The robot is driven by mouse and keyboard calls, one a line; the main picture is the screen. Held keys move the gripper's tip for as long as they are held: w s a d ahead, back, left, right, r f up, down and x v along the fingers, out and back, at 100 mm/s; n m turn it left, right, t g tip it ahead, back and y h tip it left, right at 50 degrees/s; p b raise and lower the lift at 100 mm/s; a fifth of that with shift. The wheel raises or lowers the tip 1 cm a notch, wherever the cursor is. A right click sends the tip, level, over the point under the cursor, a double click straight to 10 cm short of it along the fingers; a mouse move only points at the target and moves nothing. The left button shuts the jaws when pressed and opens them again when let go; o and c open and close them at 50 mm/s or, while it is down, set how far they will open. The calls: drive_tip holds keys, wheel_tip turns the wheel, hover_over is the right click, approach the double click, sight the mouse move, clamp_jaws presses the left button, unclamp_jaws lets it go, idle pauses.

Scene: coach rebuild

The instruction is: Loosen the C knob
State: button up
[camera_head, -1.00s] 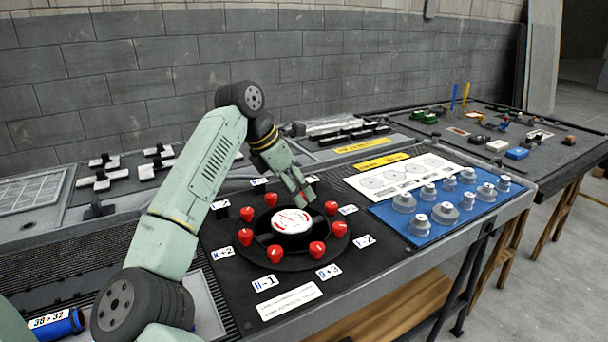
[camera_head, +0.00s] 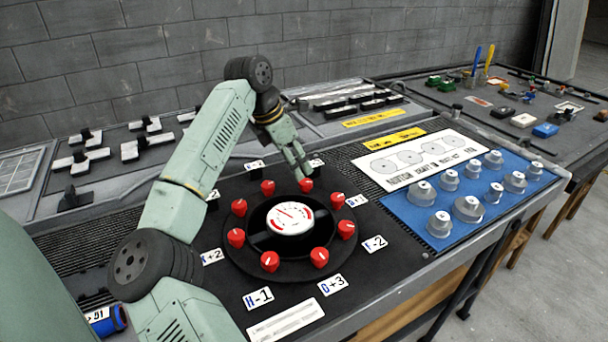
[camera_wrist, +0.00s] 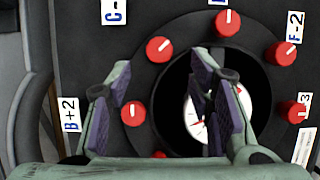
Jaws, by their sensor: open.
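Red knobs with white marks ring a black round plate around a white gauge (camera_head: 290,217). In the wrist view, the red knob (camera_wrist: 160,49) nearest the "C-" label (camera_wrist: 113,11) sits at upper left, its white mark slanting. The rest of that label is cut off by the frame. The far labels in the head view are too small to read. My gripper (camera_head: 303,178) hangs over the far side of the ring. In the wrist view my gripper (camera_wrist: 163,90) has its fingers wide apart and empty. The C knob shows beyond the gap between them, apart from both.
A "B+2" label (camera_wrist: 70,114) and its knob (camera_wrist: 133,113) lie left in the wrist view, that knob beside the left finger. A blue mat (camera_head: 395,205) with several grey knobs lies right. Black and white handles (camera_head: 147,146) stand at back left.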

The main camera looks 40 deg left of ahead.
sight(305, 182)
drive_tip(key=p+x, duration=0.1)
drive_tip(key=x, duration=0.5)
drive_tip(key=shift+w+f+p, duration=0.2)
drive_tip(key=shift+f+p, duration=0.1)
drive_tip(key=c, duration=1.1)
drive_tip(key=shift+c, duration=0.2)
